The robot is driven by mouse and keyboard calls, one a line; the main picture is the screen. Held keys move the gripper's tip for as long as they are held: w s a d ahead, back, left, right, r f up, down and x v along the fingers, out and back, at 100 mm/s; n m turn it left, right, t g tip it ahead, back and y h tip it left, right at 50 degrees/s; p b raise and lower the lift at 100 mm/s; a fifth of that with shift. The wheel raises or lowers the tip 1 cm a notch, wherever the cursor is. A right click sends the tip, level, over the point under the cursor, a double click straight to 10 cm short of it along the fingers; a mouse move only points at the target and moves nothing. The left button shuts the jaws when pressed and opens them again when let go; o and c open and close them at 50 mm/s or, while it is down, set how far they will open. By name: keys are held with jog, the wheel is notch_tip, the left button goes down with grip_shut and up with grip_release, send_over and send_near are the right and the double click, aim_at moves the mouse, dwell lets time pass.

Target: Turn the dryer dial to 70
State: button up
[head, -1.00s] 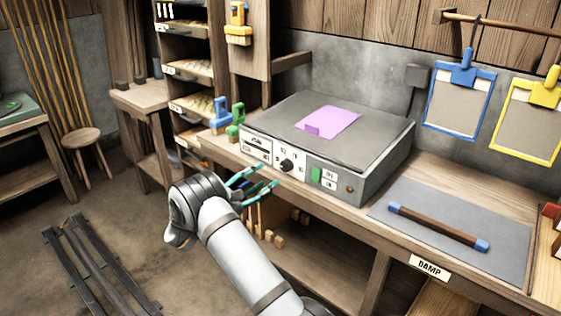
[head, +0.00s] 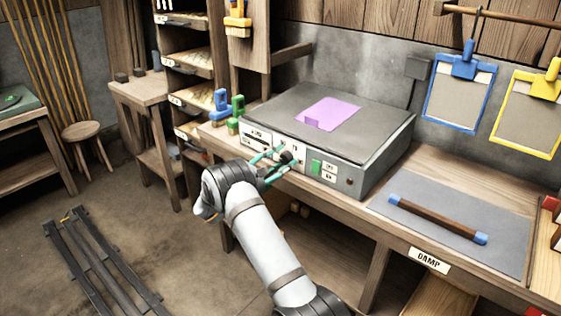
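The dryer (head: 340,120) is a grey flat-topped box on the wooden bench, with a purple sheet (head: 331,113) on its top. Its front panel carries white labels, a green button (head: 316,167) and a black dial (head: 286,157). My gripper (head: 283,162) is at the front panel, with its teal fingers on either side of the dial. The fingers look apart, but I cannot tell whether they touch the dial. They partly cover the dial and its labels, and the dial's setting is not readable.
Blue and green clips (head: 222,106) stand left of the dryer. A grey mat (head: 420,245) with a blue-ended roller (head: 437,219) lies to the right, by the DAMP label. Blue and yellow framed sheets (head: 459,95) hang above. The floor on the left holds dark rails (head: 95,262).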

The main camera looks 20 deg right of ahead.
jog(key=c, duration=0.9)
jog(key=shift+c, duration=0.2)
jog(key=m+b, duration=0.3)
jog(key=b, duration=0.1)
jog(key=m+b, duration=0.2)
jog(key=shift+s+d+f+m, duration=0.1)
jog(key=shift+f+m, duration=0.15)
jog(key=shift+m, duration=0.05)
jog(key=m+b, duration=0.2)
jog(key=b, duration=0.1)
jog(key=m+b, duration=0.3)
jog(key=b, duration=0.1)
jog(key=shift+s+f, duration=0.1)
jog(key=shift+f, duration=0.1)
jog(key=m+b, duration=0.2)
jog(key=b, duration=0.1)
jog(key=m+b, duration=0.2)
jog(key=shift+s+d+f+b, duration=0.1)
jog(key=shift+f+b, duration=0.1)
jog(key=shift+b, duration=0.2)
jog(key=m+b, duration=0.3)
jog(key=b, duration=0.2)
jog(key=shift+f+m, duration=0.1)
jog(key=shift+m, duration=0.2)
jog(key=m+b, duration=0.3)
jog(key=b, duration=0.1)
jog(key=shift+m+b, duration=1.3)
jog(key=shift+b, duration=0.1)
jog(key=shift+r, duration=0.2)
